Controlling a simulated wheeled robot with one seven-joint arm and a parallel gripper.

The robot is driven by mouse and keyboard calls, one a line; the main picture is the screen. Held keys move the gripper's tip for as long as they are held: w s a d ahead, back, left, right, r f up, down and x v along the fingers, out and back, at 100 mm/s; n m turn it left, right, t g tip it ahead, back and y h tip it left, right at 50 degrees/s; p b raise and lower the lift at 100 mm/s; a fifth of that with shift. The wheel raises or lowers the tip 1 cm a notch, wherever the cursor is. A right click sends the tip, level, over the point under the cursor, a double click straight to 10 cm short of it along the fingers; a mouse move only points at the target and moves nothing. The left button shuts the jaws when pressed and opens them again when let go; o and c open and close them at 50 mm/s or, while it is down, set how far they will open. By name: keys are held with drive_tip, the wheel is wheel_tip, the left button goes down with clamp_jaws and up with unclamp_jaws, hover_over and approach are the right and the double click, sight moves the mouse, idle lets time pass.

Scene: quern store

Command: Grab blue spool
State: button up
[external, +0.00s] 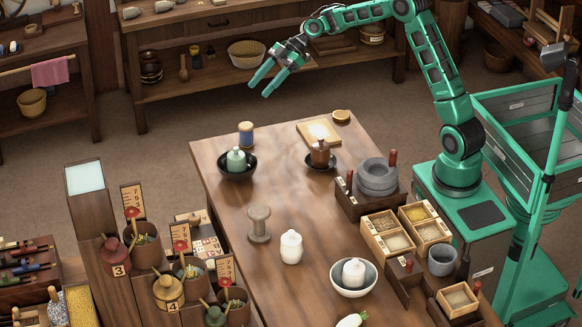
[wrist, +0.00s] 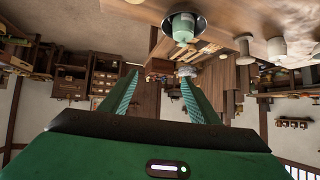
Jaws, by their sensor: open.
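The blue spool (external: 246,134), with pale wooden ends, stands upright near the far left corner of the wooden table (external: 215,203) in the external view. It is just behind a dark bowl holding a pale green lidded jar (external: 236,160). My gripper (external: 261,88) is open and empty, raised in the air and above the spool in the picture, with clear space between them. In the wrist view my two green fingers (wrist: 158,77) are spread with nothing between them. That view shows the bowl and green jar (wrist: 182,30) at the top; I cannot make out the blue spool there.
A plain wooden spool (external: 259,224) and a white jar (external: 291,247) stand nearer on the table. A brown jar on a dark saucer (external: 320,152) and a board (external: 318,133) are right of the blue spool. A quern (external: 376,177) stands farther right. Open floor lies beyond the table.

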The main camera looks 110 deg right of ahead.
drive_tip(key=s+d+r+t, duration=0.1)
drive_tip(key=d+t, duration=0.1)
drive_tip(key=d, duration=0.4)
approach(250, 134)
drive_tip(key=shift+t, duration=0.3)
drive_tip(key=w+f, duration=0.1)
drive_tip(key=f, duration=0.1)
drive_tip(key=w+d+f, duration=0.1)
drive_tip(key=w, duration=0.1)
drive_tip(key=shift+w+d+f, duration=0.1)
drive_tip(key=shift+f, duration=0.25)
drive_tip(key=shift+w+f, duration=0.1)
drive_tip(key=shift+f, duration=0.15)
drive_tip(key=x, duration=0.5)
drive_tip(key=shift+r+x, duration=0.15)
drive_tip(key=shift+x, duration=1.2)
drive_tip(key=shift+r+x, duration=0.15)
drive_tip(key=shift+x, duration=1.25)
drive_tip(key=shift+w, duration=0.1)
drive_tip(key=c, duration=1.2)
